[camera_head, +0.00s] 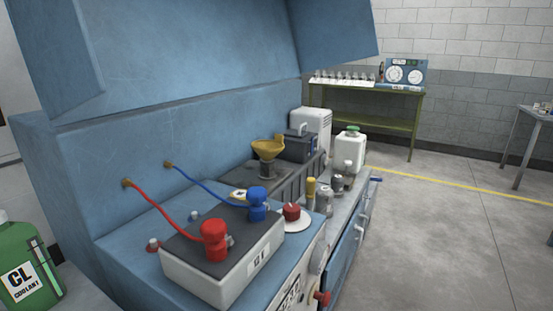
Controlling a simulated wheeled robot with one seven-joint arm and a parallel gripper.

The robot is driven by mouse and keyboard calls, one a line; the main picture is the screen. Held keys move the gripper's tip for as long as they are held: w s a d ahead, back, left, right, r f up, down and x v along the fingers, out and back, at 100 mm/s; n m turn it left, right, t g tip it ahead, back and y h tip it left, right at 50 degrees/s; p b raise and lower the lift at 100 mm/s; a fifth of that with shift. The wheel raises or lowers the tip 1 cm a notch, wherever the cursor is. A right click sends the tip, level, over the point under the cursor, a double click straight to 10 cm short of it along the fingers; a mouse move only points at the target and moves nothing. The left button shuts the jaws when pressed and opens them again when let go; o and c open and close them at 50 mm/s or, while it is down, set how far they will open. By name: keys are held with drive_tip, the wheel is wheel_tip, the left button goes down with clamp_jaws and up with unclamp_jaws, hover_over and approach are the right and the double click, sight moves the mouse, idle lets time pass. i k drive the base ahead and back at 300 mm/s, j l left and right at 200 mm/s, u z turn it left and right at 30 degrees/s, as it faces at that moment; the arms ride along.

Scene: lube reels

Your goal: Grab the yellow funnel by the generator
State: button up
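The yellow funnel (268,147) stands in the middle of the head view, wide mouth up, on a dark fitting on top of a dark grey finned unit (290,186). I take this unit for the generator but cannot be sure. The funnel is near the blue back panel and just left of a dark box with a handle (301,145). Its lower end is hidden in or behind the dark fitting. My gripper is not in view.
A battery (219,276) with red and blue clamps and cables is in front of the funnel. A white jug (350,152) and small bottles (326,197) stand to its right. A green coolant jug (26,262) is at left. The floor (440,235) at right is mostly clear.

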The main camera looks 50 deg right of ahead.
sight(267, 150)
drive_tip(key=l+z, duration=0.2)
drive_tip(key=z, duration=0.2)
drive_tip(key=i+l+z, duration=0.15)
drive_tip(key=z, duration=0.25)
drive_tip(key=i+l+z, duration=0.1)
drive_tip(key=z, duration=0.25)
drive_tip(key=i+l, duration=0.3)
drive_tip(key=i, duration=0.15)
drive_tip(key=i+l, duration=0.25)
drive_tip(key=i, duration=0.25)
drive_tip(key=i+j, duration=0.15)
